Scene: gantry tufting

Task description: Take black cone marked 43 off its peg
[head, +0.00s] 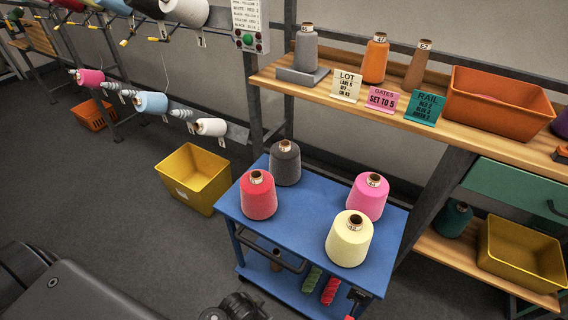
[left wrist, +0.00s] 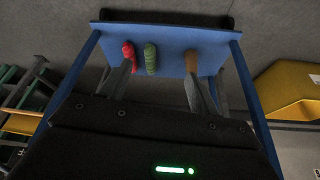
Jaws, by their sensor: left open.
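A dark grey to black cone (head: 285,163) stands upright on the back left of the blue cart top (head: 310,214) in the head view. Its tag is too small to read. Another black cone (head: 148,8) hangs high on the rail at the top left, partly cut off by the frame; no number is legible. My left gripper (left wrist: 160,72) shows in the left wrist view with its two fingers apart and nothing between them. Beyond the fingers is the cart's lower shelf. The black cones are not in the wrist view. My right gripper is not in view.
Red (head: 258,196), pink (head: 369,198) and cream (head: 350,240) cones share the cart top. Pegs on the lower rail hold pink, blue and white cones (head: 211,127). A yellow bin (head: 194,178) stands left of the cart. A wooden shelf (head: 400,104) runs behind.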

